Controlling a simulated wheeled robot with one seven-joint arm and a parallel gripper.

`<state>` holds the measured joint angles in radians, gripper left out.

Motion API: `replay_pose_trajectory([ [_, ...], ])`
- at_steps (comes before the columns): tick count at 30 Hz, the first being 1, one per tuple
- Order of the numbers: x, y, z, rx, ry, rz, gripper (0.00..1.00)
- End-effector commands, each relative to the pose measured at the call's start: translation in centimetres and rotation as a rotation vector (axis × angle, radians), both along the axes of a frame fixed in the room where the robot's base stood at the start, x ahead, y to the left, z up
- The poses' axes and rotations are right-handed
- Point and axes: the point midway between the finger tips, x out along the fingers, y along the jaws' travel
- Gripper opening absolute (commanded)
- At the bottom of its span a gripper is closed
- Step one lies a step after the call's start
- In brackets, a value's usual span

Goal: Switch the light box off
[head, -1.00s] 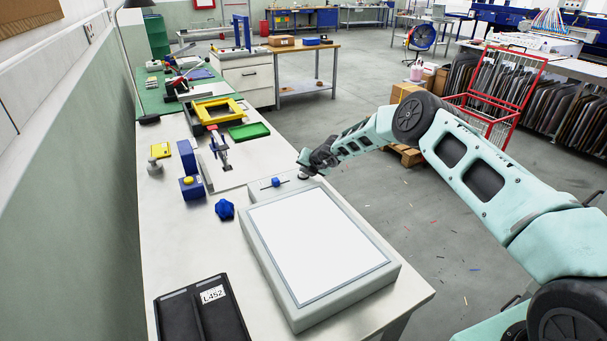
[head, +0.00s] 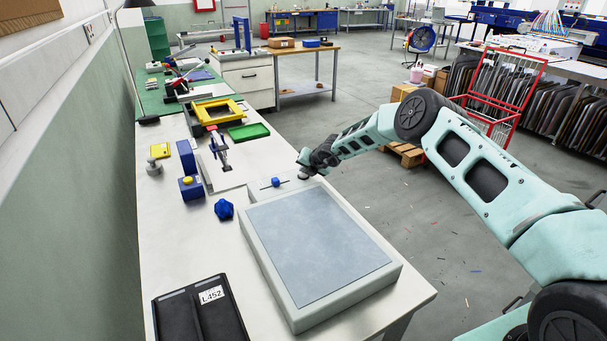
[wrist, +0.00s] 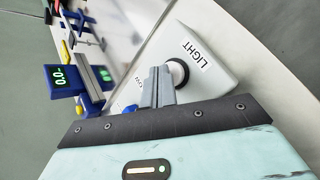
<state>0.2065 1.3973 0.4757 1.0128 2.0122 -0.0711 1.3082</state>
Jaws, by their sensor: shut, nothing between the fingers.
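The light box (head: 318,245) lies on the near part of the bench, and its top panel is dull grey-blue and unlit. At its far end, the wrist view shows a pale housing (wrist: 207,82) with a "LIGHT" label (wrist: 197,53) and a round dark-rimmed knob or button (wrist: 179,72). My gripper (wrist: 163,72) is shut with nothing between its fingers. Its fingertips are right beside the round control and seem to touch it, partly hiding it. In the head view my gripper (head: 308,168) is at the far right corner of the box, its tips hard to make out.
A blue knob (head: 224,209) and a blue block with a yellow button (head: 192,187) stand left of the box. A black tray labelled L452 (head: 200,312) lies at the near left. A yellow frame (head: 218,111) and a green tray (head: 249,132) are farther back.

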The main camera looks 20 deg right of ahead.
Motion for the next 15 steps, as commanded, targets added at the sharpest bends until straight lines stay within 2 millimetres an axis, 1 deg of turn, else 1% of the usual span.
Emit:
replay_pose_trajectory([
  [8,0.0,0.0,0.3,0.001,0.0,-0.001,0.0],
  [15,0.0,0.0,2.4,0.002,-0.001,-0.001,0.0],
])
